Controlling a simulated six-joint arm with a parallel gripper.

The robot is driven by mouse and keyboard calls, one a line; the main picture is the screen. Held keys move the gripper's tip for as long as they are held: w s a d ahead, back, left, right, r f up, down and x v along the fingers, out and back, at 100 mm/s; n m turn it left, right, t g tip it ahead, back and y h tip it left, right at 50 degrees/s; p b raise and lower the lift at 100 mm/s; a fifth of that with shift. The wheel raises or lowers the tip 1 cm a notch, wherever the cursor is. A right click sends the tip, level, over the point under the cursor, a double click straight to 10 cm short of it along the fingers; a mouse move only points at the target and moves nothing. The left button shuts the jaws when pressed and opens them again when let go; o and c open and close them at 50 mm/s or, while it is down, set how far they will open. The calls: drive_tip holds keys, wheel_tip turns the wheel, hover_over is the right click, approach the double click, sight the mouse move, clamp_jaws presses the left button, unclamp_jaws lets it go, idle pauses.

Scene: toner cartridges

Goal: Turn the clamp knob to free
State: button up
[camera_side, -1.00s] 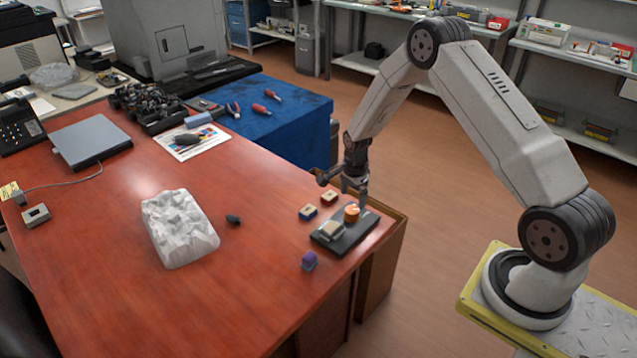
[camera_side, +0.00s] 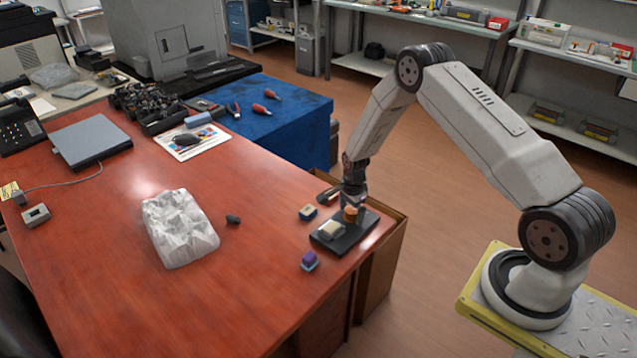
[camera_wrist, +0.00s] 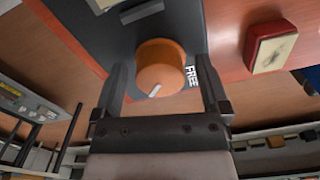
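The orange clamp knob (camera_wrist: 160,56) stands on a dark plate (camera_wrist: 100,25). Its white pointer line faces the bottom of the wrist view, slightly left. The white word FREE is printed on the plate just right of the knob and the pointer is not at it. In the side view, the knob (camera_side: 350,215) is at the back of the dark plate (camera_side: 357,234), beside a cream block (camera_side: 332,230). My gripper (camera_wrist: 164,78) is open, with one finger on each side of the knob and visible gaps. In the side view, my gripper (camera_side: 354,204) is just above the knob, partly covering it.
A red-and-cream block (camera_wrist: 272,46) shows in the wrist view. The plate lies near the right edge of the red table (camera_side: 110,270). A crumpled clear bag (camera_side: 180,228) lies farther left.

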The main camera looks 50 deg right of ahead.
drive_tip(key=c, duration=1.2)
drive_tip(key=shift+n, duration=0.3)
drive_tip(key=n, duration=0.3)
drive_tip(key=shift+n, duration=0.4)
drive_tip(key=n, duration=0.4)
drive_tip(key=shift+n, duration=0.3)
drive_tip(key=n, duration=0.4)
drive_tip(key=shift+n, duration=2.5)
